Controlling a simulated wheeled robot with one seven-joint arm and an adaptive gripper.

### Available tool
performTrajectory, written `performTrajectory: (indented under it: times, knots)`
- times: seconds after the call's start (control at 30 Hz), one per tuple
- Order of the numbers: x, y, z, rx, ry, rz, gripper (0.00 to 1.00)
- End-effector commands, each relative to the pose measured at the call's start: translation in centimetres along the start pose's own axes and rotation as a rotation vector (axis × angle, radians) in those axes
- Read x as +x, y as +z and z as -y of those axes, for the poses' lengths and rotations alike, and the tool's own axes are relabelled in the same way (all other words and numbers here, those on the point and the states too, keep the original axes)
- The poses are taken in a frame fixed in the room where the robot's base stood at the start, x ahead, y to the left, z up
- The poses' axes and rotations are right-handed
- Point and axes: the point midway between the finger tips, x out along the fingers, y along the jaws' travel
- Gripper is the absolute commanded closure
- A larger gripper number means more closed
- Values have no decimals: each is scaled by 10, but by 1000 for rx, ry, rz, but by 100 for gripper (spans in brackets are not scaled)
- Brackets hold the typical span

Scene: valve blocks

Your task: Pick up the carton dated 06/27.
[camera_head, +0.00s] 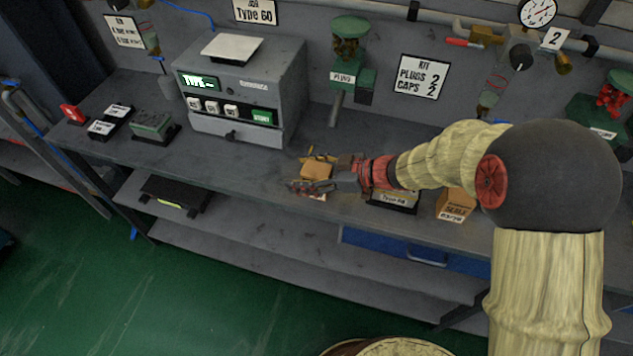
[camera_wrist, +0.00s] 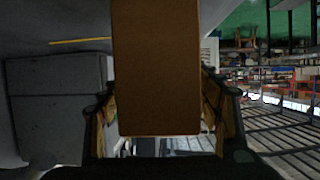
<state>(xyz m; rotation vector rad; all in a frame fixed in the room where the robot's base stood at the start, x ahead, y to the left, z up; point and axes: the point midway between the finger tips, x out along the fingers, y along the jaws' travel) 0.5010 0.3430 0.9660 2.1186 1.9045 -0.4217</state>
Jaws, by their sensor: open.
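A small brown carton (camera_head: 317,170) stands on the grey workbench, between the fingers of my gripper (camera_head: 318,176). In the wrist view the carton (camera_wrist: 156,70) fills the middle, with a gripper finger on either side of it. My gripper (camera_wrist: 160,125) is open around the carton, and I cannot tell whether a finger touches it. No date on this carton is readable. A second orange-brown carton (camera_head: 455,204) stands on the bench to the right, beside my arm; its label is too small to read for a date.
A grey machine (camera_head: 245,95) with a green display stands behind and left of my gripper. A tray labelled Type (camera_head: 395,198) sits between the cartons. A green plug dispenser (camera_head: 350,55) is behind. The front left bench surface (camera_head: 230,155) is clear.

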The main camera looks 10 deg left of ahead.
Motion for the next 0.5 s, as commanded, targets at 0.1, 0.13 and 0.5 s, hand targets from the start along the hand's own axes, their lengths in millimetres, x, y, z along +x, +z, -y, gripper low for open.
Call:
performTrajectory:
  times: [0.1, 0.13, 0.5]
  knots:
    - [1, 0, 0, 0, 1, 0, 36]
    - [1, 0, 0, 0, 1, 0, 36]
    - [0, 0, 0, 0, 0, 0, 53]
